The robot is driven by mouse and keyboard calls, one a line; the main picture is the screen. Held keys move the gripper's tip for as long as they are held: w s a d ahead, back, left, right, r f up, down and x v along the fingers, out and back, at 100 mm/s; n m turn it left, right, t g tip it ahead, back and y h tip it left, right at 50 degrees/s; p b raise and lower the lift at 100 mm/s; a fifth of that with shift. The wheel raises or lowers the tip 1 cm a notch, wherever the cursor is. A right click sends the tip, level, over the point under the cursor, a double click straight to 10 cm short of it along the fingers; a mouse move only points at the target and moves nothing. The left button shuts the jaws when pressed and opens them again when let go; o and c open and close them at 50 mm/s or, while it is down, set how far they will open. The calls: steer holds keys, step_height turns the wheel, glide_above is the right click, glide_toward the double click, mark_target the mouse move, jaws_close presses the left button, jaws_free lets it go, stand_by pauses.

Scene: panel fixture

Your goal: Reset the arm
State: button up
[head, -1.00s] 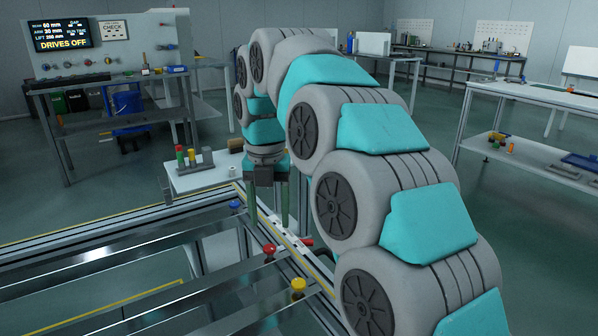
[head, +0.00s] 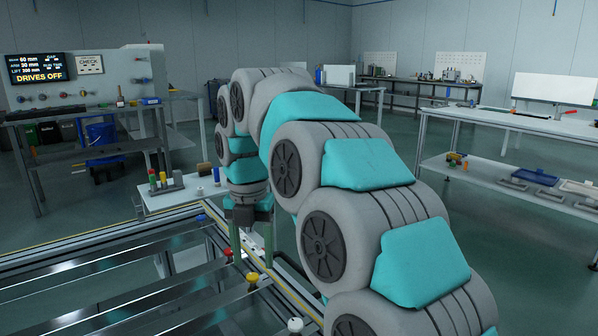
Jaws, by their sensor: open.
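My arm, grey rounded links with teal pads, arches from the lower right across the middle. My gripper (head: 251,240) hangs down at its far end, over or beside the corner of the metal frame (head: 110,240). Its two green fingers stand apart with nothing visible between them. Red (head: 228,253), yellow (head: 252,281) and white (head: 295,325) knobs line the frame's right rail. A blue knob (head: 201,218) is left of the gripper. Whether the fingers touch the rail cannot be told.
A control panel (head: 85,78) at the left reads DRIVES OFF. A small white side table (head: 160,201) holding coloured pegs stands just behind the frame. A white bench (head: 510,125) stands at the right. Open floor lies between the benches.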

steer(key=s+d+m, duration=0.2)
steer(key=d+m, duration=0.1)
steer(key=s+d+f+m, duration=0.1)
steer(key=s+d+m, duration=0.1)
steer(key=d+m, duration=0.1)
steer(key=s+d+f+m, duration=0.1)
steer(key=s+d+m, duration=0.1)
steer(key=d+m, duration=0.1)
steer(key=shift+s+d+f+m+g, duration=0.2)
steer(key=shift+s+d+m+g, duration=0.1)
steer(key=shift+d+m, duration=0.1)
steer(key=s+d+f+m, duration=0.4)
steer(key=s+m, duration=0.4)
steer(key=s+d+f+m, duration=0.5)
steer(key=s+m, duration=0.3)
steer(key=s+d+f+m+g, duration=0.1)
steer(key=s+d+f+m, duration=0.3)
steer(key=s+m, duration=0.4)
steer(key=shift+d+f+m, duration=0.25)
steer(key=shift+d+m, duration=0.05)
steer(key=shift+d, duration=0.15)
steer(key=shift+c, duration=1)
steer(key=shift+a, duration=0.15)
